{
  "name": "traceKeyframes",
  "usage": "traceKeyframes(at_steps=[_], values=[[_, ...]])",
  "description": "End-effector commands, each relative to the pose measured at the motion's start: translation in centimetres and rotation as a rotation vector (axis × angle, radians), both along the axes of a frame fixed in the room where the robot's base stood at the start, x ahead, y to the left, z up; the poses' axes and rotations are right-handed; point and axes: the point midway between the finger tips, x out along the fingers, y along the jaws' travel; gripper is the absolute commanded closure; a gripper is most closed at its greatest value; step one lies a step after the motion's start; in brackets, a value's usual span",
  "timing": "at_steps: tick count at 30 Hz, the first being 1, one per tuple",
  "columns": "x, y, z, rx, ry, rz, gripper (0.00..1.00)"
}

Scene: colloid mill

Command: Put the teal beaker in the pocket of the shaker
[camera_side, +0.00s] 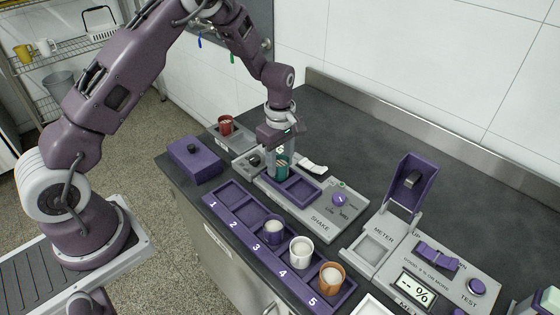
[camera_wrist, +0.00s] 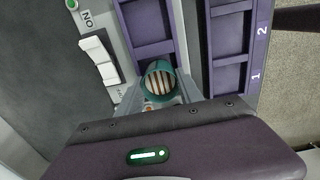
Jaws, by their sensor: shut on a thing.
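The teal beaker (camera_side: 282,169) is upright below my gripper (camera_side: 282,157), which is shut on it. In the wrist view the beaker (camera_wrist: 158,80) shows its round rim and striped pale and brown contents. The shaker (camera_side: 318,211) is a grey unit with a purple tray of pockets (camera_side: 302,188). The beaker is at the left end of this tray in the side view. I cannot tell whether its base is above the pocket or inside it. The pockets also show in the wrist view (camera_wrist: 148,22), where the one beyond the beaker is empty.
A red cup (camera_side: 225,125) and a purple box (camera_side: 195,158) are at left.

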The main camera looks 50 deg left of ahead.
Motion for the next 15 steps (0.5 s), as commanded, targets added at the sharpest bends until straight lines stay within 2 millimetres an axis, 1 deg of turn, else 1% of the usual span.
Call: traceKeyframes(at_steps=[5,6,9,15], values=[[-0.01,0.00,-0.21,0.000,0.001,-0.001,0.98],[-0.01,0.00,-0.25,0.000,0.001,-0.001,0.53],[0.00,0.00,-0.21,0.000,0.000,-0.001,0.35],[0.01,0.00,-0.20,0.000,0.000,-0.001,0.35]])
